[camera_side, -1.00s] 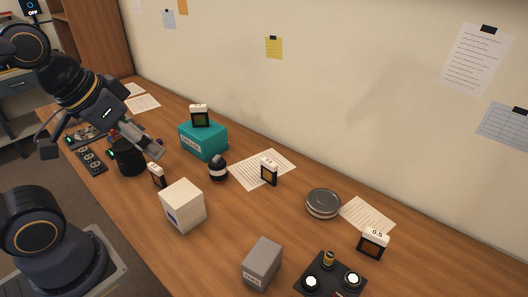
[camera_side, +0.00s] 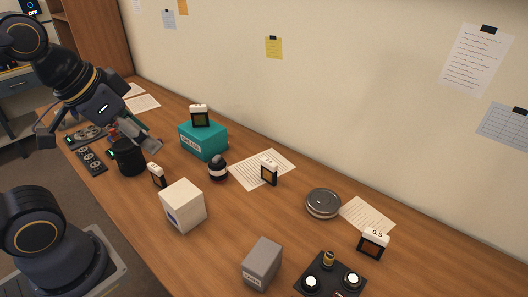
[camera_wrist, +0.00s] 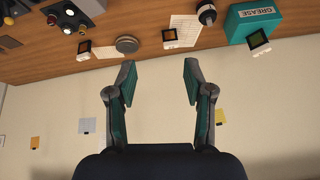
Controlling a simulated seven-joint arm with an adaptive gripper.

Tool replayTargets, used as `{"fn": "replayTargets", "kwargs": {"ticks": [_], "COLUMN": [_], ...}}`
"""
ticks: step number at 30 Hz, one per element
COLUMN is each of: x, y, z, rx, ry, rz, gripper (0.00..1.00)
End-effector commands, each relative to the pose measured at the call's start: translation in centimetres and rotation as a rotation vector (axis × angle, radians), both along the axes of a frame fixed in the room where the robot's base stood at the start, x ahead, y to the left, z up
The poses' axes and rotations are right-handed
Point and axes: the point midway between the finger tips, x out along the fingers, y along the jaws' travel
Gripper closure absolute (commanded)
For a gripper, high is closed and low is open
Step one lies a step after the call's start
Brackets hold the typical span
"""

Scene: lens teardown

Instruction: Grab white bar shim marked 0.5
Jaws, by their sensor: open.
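The shim marked 0.5 (camera_side: 374,244) stands at the right of the desk in the side view, with a white top bar and a dark lower part with a brown window. In the wrist view a similar white-topped piece (camera_wrist: 84,49) stands near the control box, its marking too small to read. Similar pieces stand on the teal box (camera_side: 200,115), on the middle paper (camera_side: 269,172) and by the white box (camera_side: 158,175). My gripper (camera_wrist: 158,68) is open and empty. In the side view it is at the far left, above the black cup, far from the 0.5 shim.
A teal grease box (camera_side: 204,139), white box (camera_side: 183,205), grey box (camera_side: 262,264), round tin (camera_side: 323,204), dark bottle (camera_side: 217,169) and black cup (camera_side: 129,157) stand on the desk. A black control box (camera_side: 331,281) is at the front right, near the 0.5 shim.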

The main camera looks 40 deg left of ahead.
Motion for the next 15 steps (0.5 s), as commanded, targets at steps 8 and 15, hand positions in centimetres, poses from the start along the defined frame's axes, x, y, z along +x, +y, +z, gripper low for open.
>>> {"fn": "replayTargets", "kwargs": {"ticks": [8,15], "x": [9.2,20.1], "y": [-3.9,-11.7], "z": [8.9,10.0], "rx": [0.197,0.277], "ry": [-0.085,-0.076], "rz": [-0.428,-0.832], "gripper": [0.48,0.48]}}
